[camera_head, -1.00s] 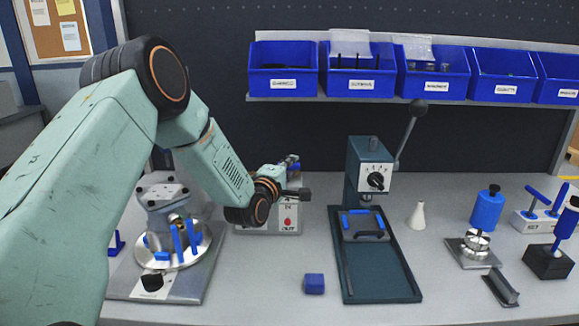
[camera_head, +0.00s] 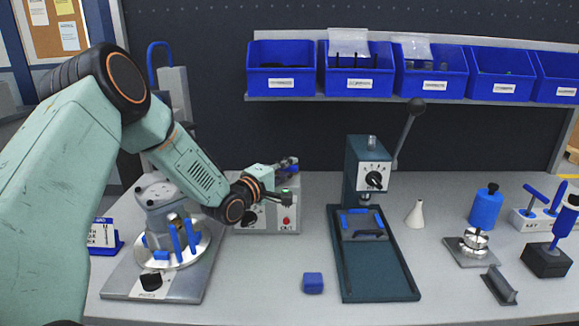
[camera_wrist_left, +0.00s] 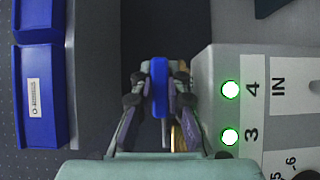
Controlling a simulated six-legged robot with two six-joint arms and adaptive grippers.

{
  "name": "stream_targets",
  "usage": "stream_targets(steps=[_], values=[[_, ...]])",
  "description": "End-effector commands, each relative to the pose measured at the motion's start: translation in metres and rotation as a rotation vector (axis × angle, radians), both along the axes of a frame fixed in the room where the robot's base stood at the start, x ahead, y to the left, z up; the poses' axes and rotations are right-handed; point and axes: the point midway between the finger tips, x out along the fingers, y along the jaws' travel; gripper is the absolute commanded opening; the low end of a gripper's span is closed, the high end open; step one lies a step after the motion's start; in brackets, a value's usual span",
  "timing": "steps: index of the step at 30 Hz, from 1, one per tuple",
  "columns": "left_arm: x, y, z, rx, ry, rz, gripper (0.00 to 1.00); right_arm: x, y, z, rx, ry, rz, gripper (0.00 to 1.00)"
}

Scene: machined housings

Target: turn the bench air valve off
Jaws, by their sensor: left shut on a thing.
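The air valve shows as a blue lever (camera_wrist_left: 160,88) in the left wrist view, with brass-coloured metal (camera_wrist_left: 189,130) beside it. My left gripper (camera_wrist_left: 160,75) is shut on the lever, one finger on each side. In the head view, my left gripper (camera_head: 282,168) reaches behind and above a grey box (camera_head: 268,221) on the bench, and a small bit of blue shows at its tips. Most of the valve is hidden there by my gripper and wrist. My right gripper is not in view.
The box has a red button (camera_head: 286,221); two green lamps (camera_wrist_left: 230,90) show in the wrist view. A round metal fixture (camera_head: 172,240) stands left, a green press (camera_head: 372,240) right. Blue bins (camera_head: 283,68) hang behind. A blue cube (camera_head: 313,283) lies in front.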

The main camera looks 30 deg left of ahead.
Motion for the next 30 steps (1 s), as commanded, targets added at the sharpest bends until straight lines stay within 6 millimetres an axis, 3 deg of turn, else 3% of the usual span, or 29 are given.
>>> stream_targets(steps=[15,30], values=[[-0.014,0.001,0.002,-0.001,-0.003,-0.241,0.0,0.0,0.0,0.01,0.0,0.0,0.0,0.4],[-0.016,0.001,0.003,-0.002,-0.006,-0.283,0.0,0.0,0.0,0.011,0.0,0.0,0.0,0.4]])
